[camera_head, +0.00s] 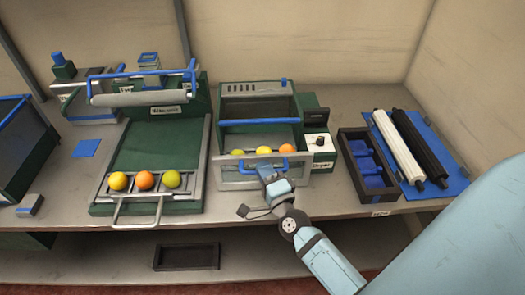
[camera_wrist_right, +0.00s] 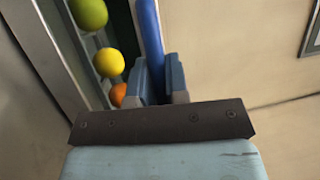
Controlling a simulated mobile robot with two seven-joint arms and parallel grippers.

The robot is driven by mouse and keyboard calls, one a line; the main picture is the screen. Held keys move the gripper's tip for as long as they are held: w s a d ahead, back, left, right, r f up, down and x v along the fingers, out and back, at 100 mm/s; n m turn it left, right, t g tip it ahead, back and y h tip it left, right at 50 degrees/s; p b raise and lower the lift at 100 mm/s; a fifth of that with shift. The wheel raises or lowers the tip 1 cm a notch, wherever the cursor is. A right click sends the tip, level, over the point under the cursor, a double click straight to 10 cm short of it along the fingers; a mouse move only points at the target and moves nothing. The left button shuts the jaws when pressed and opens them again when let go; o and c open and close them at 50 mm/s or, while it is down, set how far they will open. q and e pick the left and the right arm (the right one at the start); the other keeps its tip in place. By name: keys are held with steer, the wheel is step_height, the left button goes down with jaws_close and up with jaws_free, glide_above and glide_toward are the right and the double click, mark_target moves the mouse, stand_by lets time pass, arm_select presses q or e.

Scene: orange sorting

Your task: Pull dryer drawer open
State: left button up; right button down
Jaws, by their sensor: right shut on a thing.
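The dryer (camera_head: 254,103) is a dark green box with a blue bar across its front. Its grey-framed drawer (camera_head: 228,184) stands out from the front at the bottom. A green, a yellow and an orange fruit lie in a row behind the drawer front; in the wrist view they are the green (camera_wrist_right: 89,13), yellow (camera_wrist_right: 109,62) and orange (camera_wrist_right: 118,94) fruit. My right gripper (camera_head: 268,173) is at the drawer front, shut on the blue drawer handle (camera_wrist_right: 149,35), which runs between its fingers (camera_wrist_right: 161,78). My left gripper is not in view.
Left of the dryer is a green tray machine (camera_head: 150,150) with three fruits in its front tray. To the right are a dark bin of blue pieces (camera_head: 345,150) and two rollers (camera_head: 398,145). A dark empty tray (camera_head: 187,257) lies on the lower shelf.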

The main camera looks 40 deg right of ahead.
steer(key=s+a, duration=0.3)
steer(key=s, duration=0.2)
steer(key=shift+s+a, duration=0.1)
steer(key=c, duration=1.1)
jaws_free()
